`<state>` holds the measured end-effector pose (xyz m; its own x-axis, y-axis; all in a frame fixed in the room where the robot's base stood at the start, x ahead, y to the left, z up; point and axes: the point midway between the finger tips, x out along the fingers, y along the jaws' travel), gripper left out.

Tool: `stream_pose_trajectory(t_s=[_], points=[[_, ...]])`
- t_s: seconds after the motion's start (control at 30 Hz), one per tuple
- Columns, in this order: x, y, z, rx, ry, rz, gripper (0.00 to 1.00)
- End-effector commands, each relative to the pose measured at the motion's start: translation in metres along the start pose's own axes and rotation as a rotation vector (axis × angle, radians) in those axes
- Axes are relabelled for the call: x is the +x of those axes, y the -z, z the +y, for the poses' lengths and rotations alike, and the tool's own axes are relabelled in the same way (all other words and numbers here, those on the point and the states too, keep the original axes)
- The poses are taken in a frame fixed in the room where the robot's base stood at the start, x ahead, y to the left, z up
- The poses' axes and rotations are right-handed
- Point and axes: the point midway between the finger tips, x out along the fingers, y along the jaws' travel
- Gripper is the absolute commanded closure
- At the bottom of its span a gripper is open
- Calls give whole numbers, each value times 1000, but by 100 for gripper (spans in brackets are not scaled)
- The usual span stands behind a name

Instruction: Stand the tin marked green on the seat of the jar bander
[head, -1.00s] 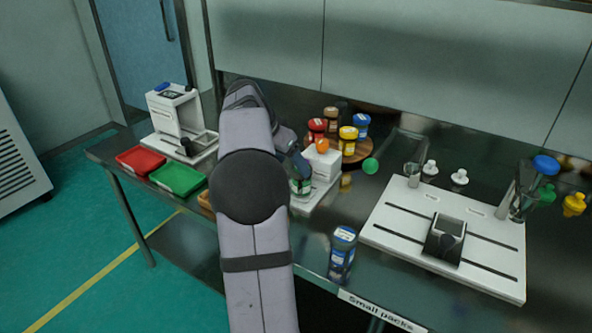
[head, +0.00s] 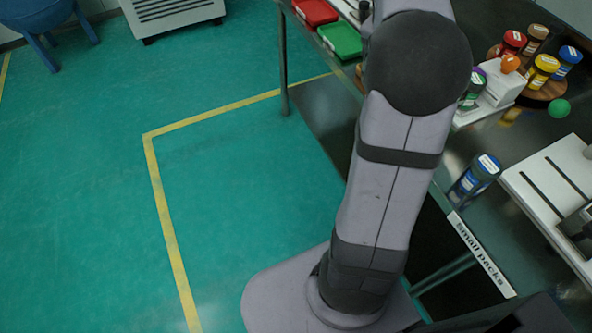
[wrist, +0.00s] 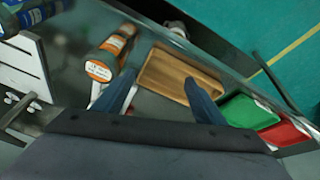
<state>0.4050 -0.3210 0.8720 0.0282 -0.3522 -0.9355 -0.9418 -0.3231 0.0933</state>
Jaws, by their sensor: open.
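A tin with a green band (head: 473,92) stands at the white base of the jar bander (head: 500,85), the white unit with an orange knob, right of my arm in the head view. My arm partly hides this area, and I cannot tell exactly how the tin sits on the seat. In the wrist view my gripper (wrist: 162,98) is open, its two dark blue fingers apart with nothing held between them.
A wooden tray (wrist: 178,73) lies beyond the fingers, with green (wrist: 247,112) and red (wrist: 284,133) trays right of it. Several coloured jars stand on a round wooden board (head: 545,88). A white slotted platform (head: 550,180) is at right.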

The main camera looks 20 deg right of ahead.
Motion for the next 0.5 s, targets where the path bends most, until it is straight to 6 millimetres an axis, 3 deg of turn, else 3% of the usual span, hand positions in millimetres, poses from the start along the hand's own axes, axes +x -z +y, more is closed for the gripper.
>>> stream_pose_trajectory(t_s=[0.03,0.1,0.2,0.3,0.4,0.5], points=[[-1,-35,-18,-116,31,-27,36],[-1,-87,-38,-286,75,-67,36],[0,-161,-51,-520,136,-118,36],[2,-230,-50,-734,190,-160,36],[5,-286,-39,-914,232,-193,36],[8,-326,-24,-1049,263,-218,36]])
